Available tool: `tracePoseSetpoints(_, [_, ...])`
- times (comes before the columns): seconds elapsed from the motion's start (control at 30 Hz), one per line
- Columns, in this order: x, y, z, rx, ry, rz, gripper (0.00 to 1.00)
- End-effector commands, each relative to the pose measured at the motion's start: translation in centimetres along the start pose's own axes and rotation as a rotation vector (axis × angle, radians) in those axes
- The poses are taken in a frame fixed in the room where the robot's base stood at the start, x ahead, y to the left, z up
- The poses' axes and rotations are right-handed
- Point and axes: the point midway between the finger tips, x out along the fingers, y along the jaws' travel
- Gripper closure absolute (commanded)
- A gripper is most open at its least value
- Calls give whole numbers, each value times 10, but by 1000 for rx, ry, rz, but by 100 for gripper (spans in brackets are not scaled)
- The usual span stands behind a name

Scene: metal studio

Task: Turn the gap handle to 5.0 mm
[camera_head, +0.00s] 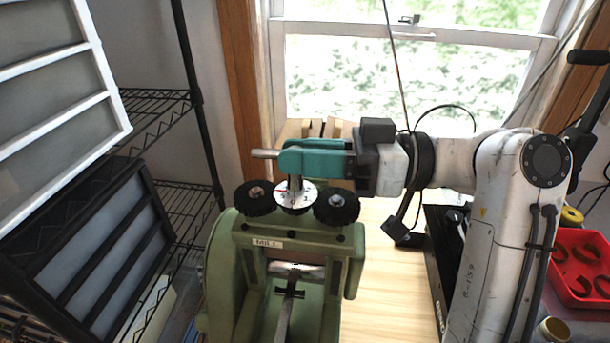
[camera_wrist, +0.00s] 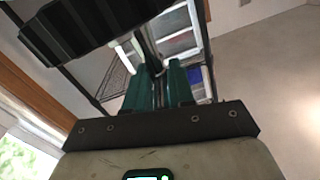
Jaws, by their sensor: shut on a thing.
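The green mill (camera_head: 290,236) has a white numbered dial (camera_head: 296,196) on top, with a red mark at its left side. A 0 and a 1 seem to face the camera, but the exact reading is too small to tell. A metal post rises from the dial to the gap handle (camera_head: 264,154), a steel bar whose left end sticks out past my fingers. My gripper (camera_head: 290,158), with teal fingers, is shut on the handle from the right. In the wrist view the handle's metal (camera_wrist: 149,48) shows between the teal fingers (camera_wrist: 163,85).
Black ribbed knobs flank the dial at left (camera_head: 256,198) and right (camera_head: 337,206), close under my fingers. A wire shelf (camera_head: 165,102) with framed trays stands at left. A red bin (camera_head: 581,268) is at far right. Bare wooden tabletop (camera_head: 385,300) shows right of the mill.

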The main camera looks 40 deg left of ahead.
Motion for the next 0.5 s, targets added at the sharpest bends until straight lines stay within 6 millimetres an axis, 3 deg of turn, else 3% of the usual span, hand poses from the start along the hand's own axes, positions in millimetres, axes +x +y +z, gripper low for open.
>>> tracePoseSetpoints(0.5, [2, 5, -1, 2, -71, -363, 100])
